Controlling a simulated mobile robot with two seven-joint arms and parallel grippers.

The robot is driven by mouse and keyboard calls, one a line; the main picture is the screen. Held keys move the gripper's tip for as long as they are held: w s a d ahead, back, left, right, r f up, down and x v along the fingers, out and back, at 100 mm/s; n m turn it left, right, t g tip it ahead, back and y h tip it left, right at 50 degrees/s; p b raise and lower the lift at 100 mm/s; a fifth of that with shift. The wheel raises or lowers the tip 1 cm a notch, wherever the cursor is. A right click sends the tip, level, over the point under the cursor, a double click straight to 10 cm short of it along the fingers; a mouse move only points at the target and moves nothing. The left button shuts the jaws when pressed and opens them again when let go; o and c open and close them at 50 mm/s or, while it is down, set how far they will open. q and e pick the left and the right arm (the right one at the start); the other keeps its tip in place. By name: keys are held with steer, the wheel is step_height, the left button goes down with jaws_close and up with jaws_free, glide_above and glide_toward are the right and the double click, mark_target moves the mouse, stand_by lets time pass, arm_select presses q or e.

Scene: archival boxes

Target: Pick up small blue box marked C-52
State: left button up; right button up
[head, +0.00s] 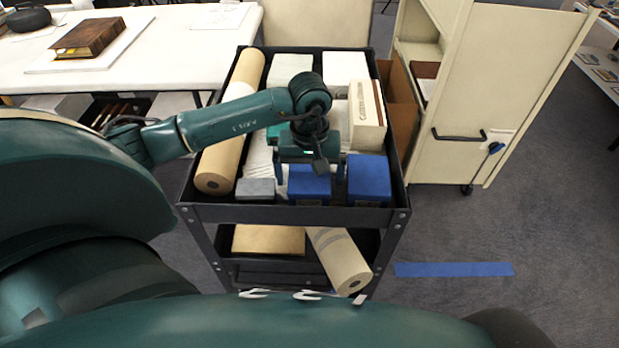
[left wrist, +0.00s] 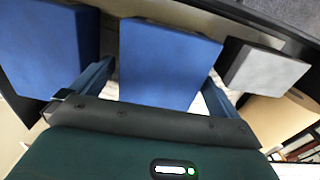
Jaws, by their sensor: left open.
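Two small blue boxes stand at the near edge of the cart's top shelf. The middle blue box (head: 309,183) is below my left gripper (head: 308,172); the other blue box (head: 369,178) is just to its right. I cannot read a C-52 mark on either. My left gripper is open, with its fingers at the two sides of the middle box. In the left wrist view this box (left wrist: 164,60) shows between the open fingers, with a gap on each side. The other blue box (left wrist: 42,48) is at the left there. My right gripper is not in view.
A small grey box (head: 256,188) stands left of the middle blue box. A brown paper roll (head: 215,170) lies along the left side of the black cart (head: 290,213). White and cream boxes (head: 366,115) stand behind. A cream shelf cart (head: 480,90) is at the right.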

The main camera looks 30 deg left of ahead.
arm_select(q)
steer(key=c, duration=1.1)
